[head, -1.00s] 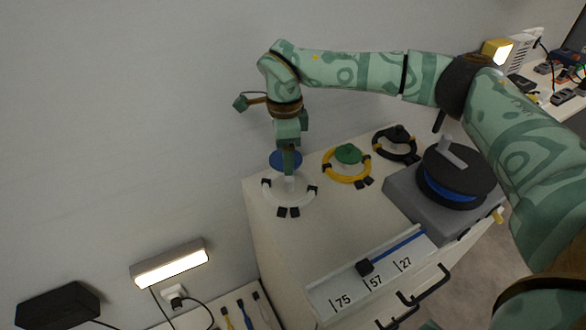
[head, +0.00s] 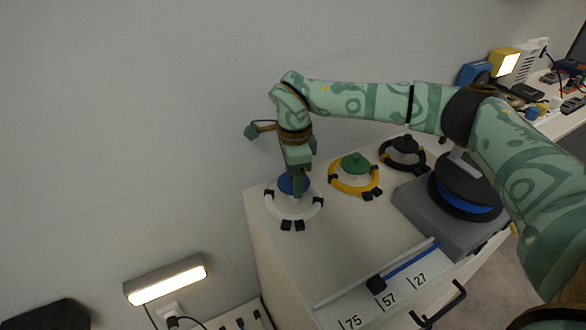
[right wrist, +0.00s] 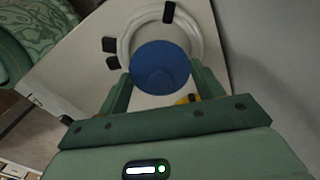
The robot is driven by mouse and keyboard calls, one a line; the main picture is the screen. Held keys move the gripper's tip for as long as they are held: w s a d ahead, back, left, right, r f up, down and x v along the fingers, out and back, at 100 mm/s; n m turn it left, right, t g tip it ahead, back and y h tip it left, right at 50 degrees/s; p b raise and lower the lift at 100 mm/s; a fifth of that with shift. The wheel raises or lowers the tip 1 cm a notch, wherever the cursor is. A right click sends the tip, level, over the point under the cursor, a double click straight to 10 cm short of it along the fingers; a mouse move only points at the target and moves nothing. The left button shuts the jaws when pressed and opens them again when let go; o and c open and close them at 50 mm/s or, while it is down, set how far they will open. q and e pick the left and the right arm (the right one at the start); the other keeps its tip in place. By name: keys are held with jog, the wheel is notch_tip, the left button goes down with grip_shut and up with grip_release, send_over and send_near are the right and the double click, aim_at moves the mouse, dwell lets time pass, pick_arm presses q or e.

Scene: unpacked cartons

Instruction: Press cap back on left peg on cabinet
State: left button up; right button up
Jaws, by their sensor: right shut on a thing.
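The blue cap (head: 285,184) is between the fingers of my right gripper (head: 298,188), over the left peg on the white cabinet (head: 285,262). A white cable ring (head: 271,207) with black clips lies around that peg. In the right wrist view the blue cap (right wrist: 160,70) fills the space between the two green fingers, with the white ring (right wrist: 127,32) behind it. The cap and fingers hide most of the peg, so I cannot tell whether the cap is fully seated. My left gripper is out of view.
Beside it stand a green-capped peg (head: 355,163) with a yellow cable ring (head: 349,190) and a black-capped peg (head: 404,144) with a black ring. A grey unit with a black and blue spool (head: 462,192) is at right. A numbered slider strip (head: 385,298) runs along the front.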

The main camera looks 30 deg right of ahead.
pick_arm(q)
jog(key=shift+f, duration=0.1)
pick_arm(e)
jog(key=shift+f, duration=0.95)
dwell(0.4)
jog(key=o, duration=1.4)
pick_arm(q)
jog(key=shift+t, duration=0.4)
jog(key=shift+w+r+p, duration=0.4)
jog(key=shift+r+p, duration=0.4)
jog(key=shift+p, duration=0.1)
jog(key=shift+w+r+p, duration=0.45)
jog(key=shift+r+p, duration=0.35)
jog(key=shift+p, duration=0.1)
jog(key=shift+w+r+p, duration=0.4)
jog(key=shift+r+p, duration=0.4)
jog(key=shift+p, duration=0.1)
pick_arm(e)
jog(key=shift+r, duration=3.55)
grip_shut()
